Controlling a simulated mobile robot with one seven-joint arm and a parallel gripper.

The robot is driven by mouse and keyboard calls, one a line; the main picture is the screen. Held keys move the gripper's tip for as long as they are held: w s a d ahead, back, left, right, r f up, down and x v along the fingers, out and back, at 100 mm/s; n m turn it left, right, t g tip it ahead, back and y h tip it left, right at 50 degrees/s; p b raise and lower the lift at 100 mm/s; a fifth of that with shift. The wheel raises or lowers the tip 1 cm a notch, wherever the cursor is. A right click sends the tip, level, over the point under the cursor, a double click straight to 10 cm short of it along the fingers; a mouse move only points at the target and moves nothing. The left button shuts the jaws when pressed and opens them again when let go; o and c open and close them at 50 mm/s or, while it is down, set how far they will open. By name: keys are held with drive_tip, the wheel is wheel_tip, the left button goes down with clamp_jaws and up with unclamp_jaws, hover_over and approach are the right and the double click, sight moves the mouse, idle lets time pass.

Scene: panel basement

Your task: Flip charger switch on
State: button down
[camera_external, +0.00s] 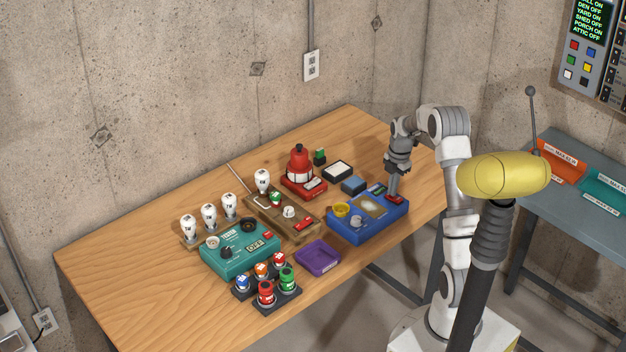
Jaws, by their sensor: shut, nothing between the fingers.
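A blue box (372,230), which looks like the charger, sits near the front right of the wooden table. A small red switch (397,200) is at its back right corner. Its on or off position is too small to tell. A small dark panel with green marks (379,190) is beside the switch. My gripper (394,196) points down, shut and empty, with its tips right at the red switch. I cannot tell whether they touch it. The tips hide part of the switch.
On the wooden table (130,290), a red lantern (299,172) stands behind. A wooden board (275,222), a teal tester (237,252) showing OFF, white bulbs (209,215), a purple tray (318,258) and coloured jars (266,292) are left. The table's left end is clear.

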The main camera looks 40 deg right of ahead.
drive_tip(key=shift+s+r, duration=0.1)
drive_tip(key=shift+s, duration=0.2)
wheel_tip(320, 180, up, 14)
drive_tip(key=w+p, duration=0.2)
drive_tip(key=shift+p, duration=0.35)
idle(0.5)
